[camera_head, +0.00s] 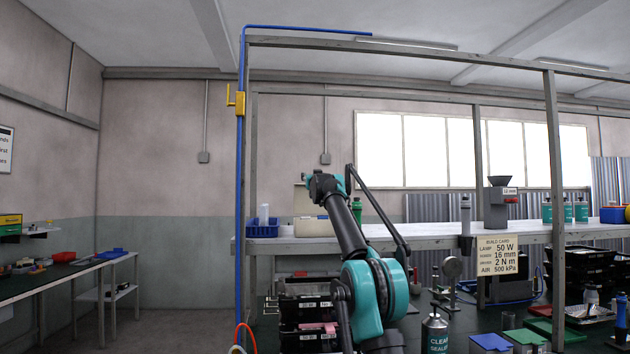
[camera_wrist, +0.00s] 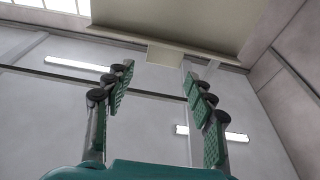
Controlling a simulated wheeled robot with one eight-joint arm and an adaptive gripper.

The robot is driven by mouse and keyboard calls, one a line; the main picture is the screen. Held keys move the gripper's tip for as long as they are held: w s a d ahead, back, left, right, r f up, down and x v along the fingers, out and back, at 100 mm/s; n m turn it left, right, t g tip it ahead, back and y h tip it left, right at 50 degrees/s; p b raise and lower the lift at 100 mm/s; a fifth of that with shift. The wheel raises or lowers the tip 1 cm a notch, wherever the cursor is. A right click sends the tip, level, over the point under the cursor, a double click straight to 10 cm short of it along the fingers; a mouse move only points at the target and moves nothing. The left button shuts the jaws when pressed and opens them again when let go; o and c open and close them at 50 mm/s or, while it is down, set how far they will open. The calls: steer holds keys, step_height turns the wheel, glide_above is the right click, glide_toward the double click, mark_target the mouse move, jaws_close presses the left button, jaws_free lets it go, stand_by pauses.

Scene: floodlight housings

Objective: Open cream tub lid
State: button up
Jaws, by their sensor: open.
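The cream tub (camera_head: 312,227) stands on the raised shelf, partly behind my arm. A cream panel, seemingly its lid (camera_head: 299,202), stands steeply raised above the tub's back in the head view. In the wrist view the cream panel (camera_wrist: 185,22) fills the top of the picture, with a small tab (camera_wrist: 165,57) at its lower edge. My gripper (camera_wrist: 158,76) is open, its fingers spread to either side of the tab's line. I cannot tell whether a finger touches the panel. In the head view my gripper (camera_head: 318,184) is beside the raised panel, its fingertips unclear.
A blue basket (camera_head: 262,230) with a white bottle stands left of the tub. A green bottle (camera_head: 357,209) stands to the right on the shelf (camera_head: 430,238). A blue pipe and upright post (camera_head: 240,165) rise at the shelf's left end. Black bins sit below.

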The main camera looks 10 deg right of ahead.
steer(key=v, duration=1.1)
steer(key=shift+s, duration=0.4)
steer(key=shift+f, duration=0.15)
steer(key=s+f+g, duration=0.3)
steer(key=s+f, duration=0.2)
steer(key=f, duration=0.7)
steer(key=s+f+n+g+y, duration=0.15)
steer(key=s+f, duration=0.45)
steer(key=f, duration=0.6)
steer(key=s+f+m+g, duration=0.1)
steer(key=s+f+g, duration=0.35)
steer(key=f, duration=0.75)
steer(key=s+d+f+g, duration=0.2)
steer(key=s+f+g, duration=0.2)
steer(key=s+f, duration=1.2)
steer(key=s+d+f+g+h, duration=0.1)
steer(key=s+f+g, duration=0.2)
steer(key=s+f, duration=1.4)
steer(key=s, duration=0.6)
steer(key=shift+s+d+f+g, duration=0.2)
steer(key=shift+d+g, duration=0.2)
steer(key=shift+h, duration=0.25)
